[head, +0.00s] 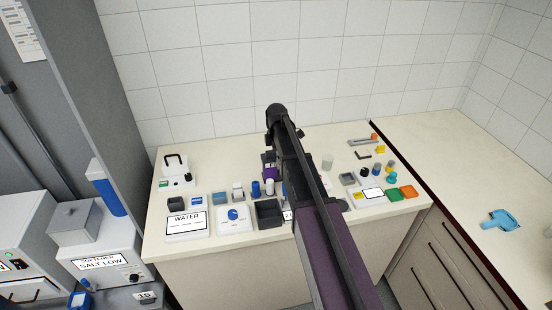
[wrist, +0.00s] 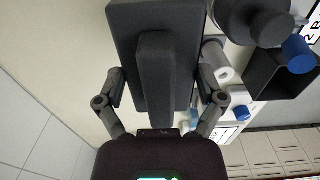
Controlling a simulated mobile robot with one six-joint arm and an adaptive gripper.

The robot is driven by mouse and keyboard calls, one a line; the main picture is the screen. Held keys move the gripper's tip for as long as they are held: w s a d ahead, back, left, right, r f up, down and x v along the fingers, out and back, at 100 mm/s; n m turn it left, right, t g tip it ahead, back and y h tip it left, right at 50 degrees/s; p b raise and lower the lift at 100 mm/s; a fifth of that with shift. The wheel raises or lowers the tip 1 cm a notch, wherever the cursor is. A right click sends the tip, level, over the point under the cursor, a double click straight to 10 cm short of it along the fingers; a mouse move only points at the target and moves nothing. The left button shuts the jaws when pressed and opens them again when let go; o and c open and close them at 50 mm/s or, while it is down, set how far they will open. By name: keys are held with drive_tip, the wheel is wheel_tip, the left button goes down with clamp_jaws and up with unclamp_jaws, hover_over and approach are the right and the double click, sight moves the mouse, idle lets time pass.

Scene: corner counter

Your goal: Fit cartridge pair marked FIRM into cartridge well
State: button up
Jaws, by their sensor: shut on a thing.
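In the wrist view, my gripper (wrist: 158,88) is shut on a dark grey block (wrist: 124,30) with a raised bar along its middle. One finger presses each side of it. In the head view my arm hides most of the gripper and the block. No FIRM marking is readable in either view, so I cannot tell whether this block is the cartridge pair. An open black box (head: 268,213) stands near the counter's front edge; a dark open box (wrist: 283,75) also shows in the wrist view. I cannot tell whether either is the cartridge well.
A WATER panel (head: 186,224) and a white panel with a blue knob (head: 235,218) lie left of the black box. Blue cylinders (head: 255,188) stand behind it.

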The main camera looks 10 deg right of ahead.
drive_tip(key=shift+r+p, duration=4.85)
drive_tip(key=shift+r, duration=0.1)
drive_tip(key=shift+r, duration=0.1)
wheel_tip(320, 180, up, 7)
drive_tip(key=p, duration=0.7)
wheel_tip(320, 180, down, 16)
drive_tip(key=b, duration=1.5)
drive_tip(key=shift+r, duration=0.25)
drive_tip(key=shift+r, duration=0.1)
